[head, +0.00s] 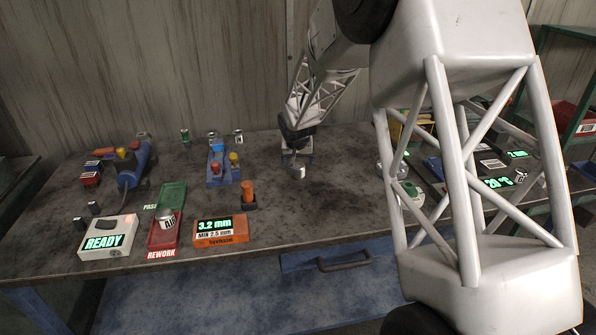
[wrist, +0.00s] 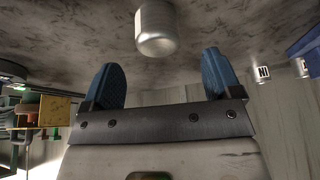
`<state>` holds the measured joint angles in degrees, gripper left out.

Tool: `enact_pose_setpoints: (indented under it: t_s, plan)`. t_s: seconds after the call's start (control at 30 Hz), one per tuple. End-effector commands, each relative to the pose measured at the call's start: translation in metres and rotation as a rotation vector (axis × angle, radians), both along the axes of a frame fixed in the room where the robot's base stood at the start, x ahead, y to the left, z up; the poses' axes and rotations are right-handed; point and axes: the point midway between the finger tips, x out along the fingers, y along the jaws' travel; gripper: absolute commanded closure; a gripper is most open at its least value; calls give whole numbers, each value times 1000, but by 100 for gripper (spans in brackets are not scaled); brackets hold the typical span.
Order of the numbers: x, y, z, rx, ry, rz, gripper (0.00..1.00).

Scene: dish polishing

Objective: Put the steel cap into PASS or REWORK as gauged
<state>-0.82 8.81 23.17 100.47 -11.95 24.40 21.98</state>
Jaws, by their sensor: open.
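The steel cap (head: 298,171), a small shiny cylinder, is just below and in front of my gripper (head: 296,156) over the middle of the table. In the wrist view the steel cap (wrist: 155,30) lies beyond the blue fingertips, centred between them and apart from both. My gripper (wrist: 162,78) is open and empty. The green PASS tray (head: 172,194) and red REWORK tray (head: 163,240) are at the left front. A labelled silver cylinder (head: 168,219) stands on the trays' meeting area. The orange gauge display (head: 220,231) reads 3.2 mm, MIN 2.5 mm.
A white READY box (head: 107,241) stands left of the trays. An orange-topped post (head: 248,194) stands behind the gauge. Blue tools (head: 221,168) and labelled cans sit farther back. My arm hides part of the right side. The table's front middle is clear.

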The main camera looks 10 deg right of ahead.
Motion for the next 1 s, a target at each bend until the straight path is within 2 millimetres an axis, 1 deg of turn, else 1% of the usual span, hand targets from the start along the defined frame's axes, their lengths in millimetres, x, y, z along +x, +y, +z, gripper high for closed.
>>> enact_pose_setpoints:
  t_s: [0.27,0.47,0.6,0.8,1.0]
  plan:
    - [1,0,-2,0,0,0,16]
    - [6,-3,-15,0,1,0,16]
    - [11,-5,-28,-1,1,1,16]
    - [18,-7,-43,0,0,0,16]
    - [20,-7,-47,0,-1,0,16]
